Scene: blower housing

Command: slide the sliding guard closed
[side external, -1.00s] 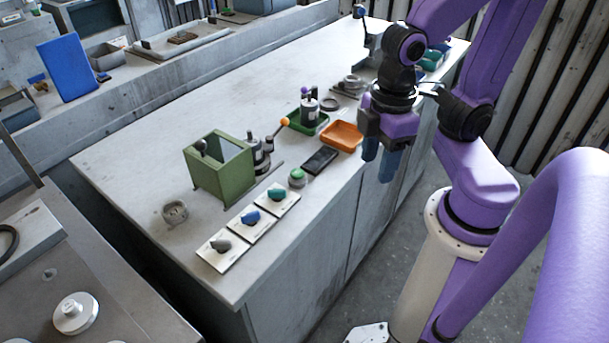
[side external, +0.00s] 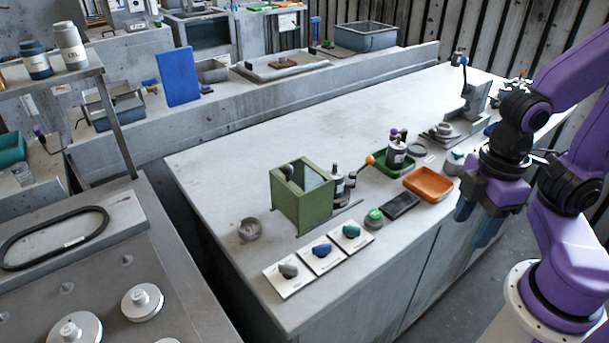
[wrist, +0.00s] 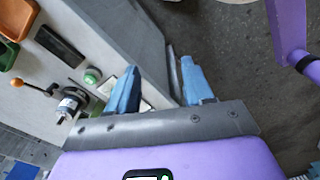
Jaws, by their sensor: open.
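The sliding guard looks to be the green box-shaped frame (side external: 303,205) with a clear pane and a dark round knob (side external: 287,170). It stands on the bench in the side view, with a thin dark rail (side external: 345,213) along its base. Dark bottle-like parts (side external: 338,187) stand just to its right, outside the frame. My gripper (side external: 474,222) is open and empty, pointing down off the bench's front edge, well to the right of the guard. Its two blue fingers also show in the wrist view (wrist: 160,85). I cannot make out the guard in the wrist view.
Between guard and gripper are a green button (side external: 374,217), a black slab (side external: 401,205), an orange tray (side external: 428,184) and an orange-knobbed lever (side external: 371,160). A grey cup (side external: 250,229) stands left.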

